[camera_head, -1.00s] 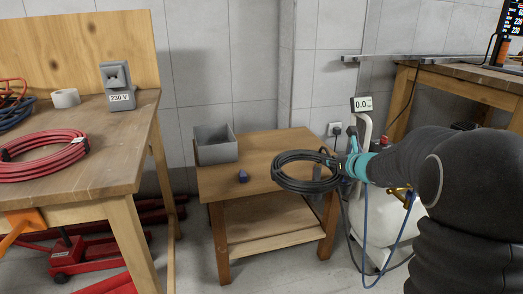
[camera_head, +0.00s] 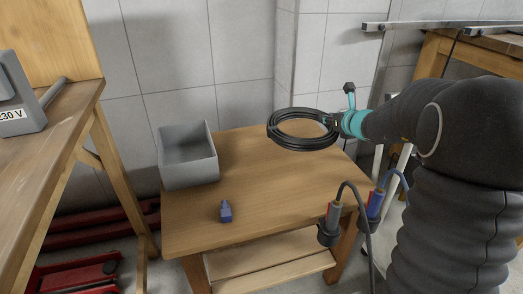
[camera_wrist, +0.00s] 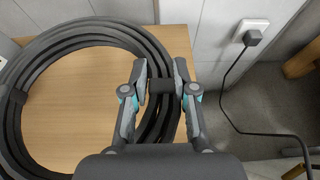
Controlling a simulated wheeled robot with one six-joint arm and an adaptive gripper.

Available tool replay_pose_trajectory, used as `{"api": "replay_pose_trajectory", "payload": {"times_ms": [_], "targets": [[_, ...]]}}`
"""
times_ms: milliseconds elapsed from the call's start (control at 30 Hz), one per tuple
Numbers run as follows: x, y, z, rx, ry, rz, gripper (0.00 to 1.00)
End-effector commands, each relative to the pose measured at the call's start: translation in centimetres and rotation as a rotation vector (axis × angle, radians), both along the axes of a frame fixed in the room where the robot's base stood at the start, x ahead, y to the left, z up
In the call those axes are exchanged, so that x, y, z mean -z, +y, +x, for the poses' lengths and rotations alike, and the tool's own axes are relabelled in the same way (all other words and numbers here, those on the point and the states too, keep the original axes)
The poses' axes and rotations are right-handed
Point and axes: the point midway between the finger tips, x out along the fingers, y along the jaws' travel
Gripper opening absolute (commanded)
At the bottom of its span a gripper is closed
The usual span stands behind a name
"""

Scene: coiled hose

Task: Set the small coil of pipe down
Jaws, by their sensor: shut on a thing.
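A small coil of black pipe (camera_head: 271,131) is held level in the head view, over the right back part of a low wooden table (camera_head: 262,188). My gripper (camera_head: 334,124) reaches in from the right and is shut on the coil's right side. In the wrist view my gripper (camera_wrist: 161,85) has its two fingers on either side of a dark band around the coil (camera_wrist: 75,38). Table wood shows through the ring. I cannot tell whether the coil touches the tabletop.
A grey open box (camera_head: 188,170) stands at the table's back left. A small blue object (camera_head: 225,212) lies near the front left. Two connectors with cables (camera_head: 328,232) hang at the right front edge. The table's middle is clear. A plugged cable (camera_wrist: 232,75) runs beside the wall.

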Motion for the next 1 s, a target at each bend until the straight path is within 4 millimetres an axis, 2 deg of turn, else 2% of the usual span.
{"api": "replay_pose_trajectory", "payload": {"times_ms": [67,300,567,733,833,1000], "targets": [[0.4,0.1,0.0,-0.001,0.000,0.002,0.00],[4.6,-0.1,0.0,0.002,0.002,0.002,0.00],[6.8,-0.3,0.0,0.005,0.001,0.002,0.00],[9.1,-0.3,0.0,0.006,0.001,0.003,0.00],[9.8,-0.3,0.0,0.005,-0.001,0.001,0.00],[9.9,-0.3,0.0,0.004,-0.002,0.001,0.00]]}}
